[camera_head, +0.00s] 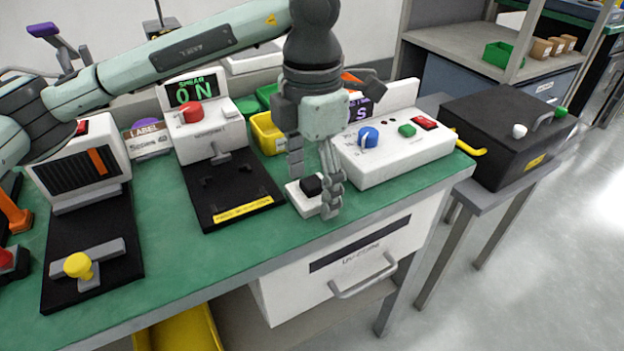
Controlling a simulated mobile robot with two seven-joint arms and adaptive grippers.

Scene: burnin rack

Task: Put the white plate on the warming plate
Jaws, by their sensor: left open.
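A small white plate (299,203) with a black block on top lies on the green bench near its front edge. My left gripper (314,188) points down over it, its open fingers on either side of the black block; I cannot tell whether they touch it. Part of the white plate is hidden behind a finger. Left of it is a flat black plate (222,190) with a yellow label, in front of a white unit with a red knob and a lit ON display; this looks like the warming plate. Its top is bare except for a small dark fitting. My right gripper is out of view.
A white box (385,165) with blue and green knobs stands close to the right of my gripper. A yellow bin (266,134) is behind. A black press-like unit (95,250) with a yellow knob is at left. A black case (505,135) sits on the side table.

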